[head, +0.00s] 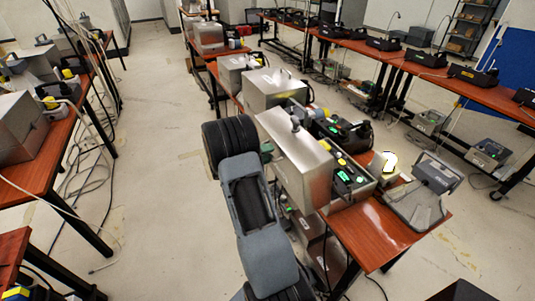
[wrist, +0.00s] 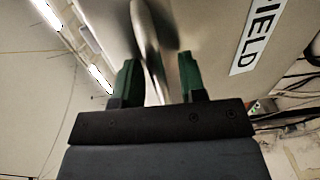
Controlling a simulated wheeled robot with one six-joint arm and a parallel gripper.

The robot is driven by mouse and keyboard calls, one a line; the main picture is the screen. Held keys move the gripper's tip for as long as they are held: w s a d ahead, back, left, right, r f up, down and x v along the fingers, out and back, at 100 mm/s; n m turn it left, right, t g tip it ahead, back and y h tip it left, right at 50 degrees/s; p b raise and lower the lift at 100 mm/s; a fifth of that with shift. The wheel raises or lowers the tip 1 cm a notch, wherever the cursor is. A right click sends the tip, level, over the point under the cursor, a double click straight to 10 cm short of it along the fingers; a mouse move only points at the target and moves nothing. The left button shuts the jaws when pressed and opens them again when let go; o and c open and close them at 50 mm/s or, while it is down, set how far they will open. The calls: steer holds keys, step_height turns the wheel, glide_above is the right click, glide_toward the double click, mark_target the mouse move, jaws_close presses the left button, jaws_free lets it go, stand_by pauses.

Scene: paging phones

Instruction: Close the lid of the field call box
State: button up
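The field call box (head: 352,190) sits on the red-brown table at the right of centre, its dark panel with green lights and yellow parts exposed. Its metal lid (head: 297,160) stands raised on the left side of the panel. In the wrist view, a pale metal face (wrist: 210,40) with a plate reading "IELD" (wrist: 257,38) fills the upper right. My gripper (wrist: 158,78) has two green fingers apart, with a shiny curved metal bar (wrist: 150,50) between them. I cannot tell whether either finger touches it. In the head view, my arm largely hides the gripper, left of the lid.
Another metal box (head: 272,88) stands behind on the same row. A grey device (head: 418,190) and a lit lamp (head: 388,162) are at the table's right end. Tables with equipment line the left and the back right. The floor (head: 165,180) left of my arm is clear.

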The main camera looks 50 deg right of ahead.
steer(key=shift+c, duration=0.2)
jaws_close()
steer(key=shift+r, duration=0.15)
